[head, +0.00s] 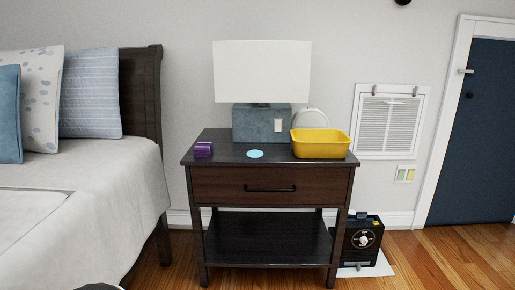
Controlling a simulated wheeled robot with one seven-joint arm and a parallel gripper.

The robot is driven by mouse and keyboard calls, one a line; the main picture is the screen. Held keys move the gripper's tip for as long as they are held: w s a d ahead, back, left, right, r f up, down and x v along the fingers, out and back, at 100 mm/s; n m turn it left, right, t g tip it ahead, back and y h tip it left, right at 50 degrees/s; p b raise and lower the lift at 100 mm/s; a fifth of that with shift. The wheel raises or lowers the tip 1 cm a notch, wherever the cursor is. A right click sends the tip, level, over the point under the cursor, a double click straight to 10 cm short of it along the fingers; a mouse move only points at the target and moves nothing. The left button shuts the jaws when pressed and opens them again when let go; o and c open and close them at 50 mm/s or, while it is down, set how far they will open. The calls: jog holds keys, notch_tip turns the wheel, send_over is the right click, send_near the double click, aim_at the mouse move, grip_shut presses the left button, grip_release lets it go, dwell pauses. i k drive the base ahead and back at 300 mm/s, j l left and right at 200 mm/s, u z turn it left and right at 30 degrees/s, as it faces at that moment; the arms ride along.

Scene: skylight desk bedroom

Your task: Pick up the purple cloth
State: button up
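The purple cloth (203,149) is a small, compact, folded-looking bundle. It lies on the top of the dark wooden nightstand (225,157), near its left edge. Nothing covers it in the head view. My gripper is not recognisable in this view. A dark rounded shape shows at the bottom edge, left of the nightstand, and I cannot tell what it is.
A light blue disc (255,154), a yellow bin (320,144) and a lamp with a white shade (262,72) share the nightstand top. The bed (110,190) stands to the left. A black box (361,240) is on the floor at right. The shelf below looks empty.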

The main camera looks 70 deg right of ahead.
aim_at(203, 149)
jog(key=z, duration=1.75)
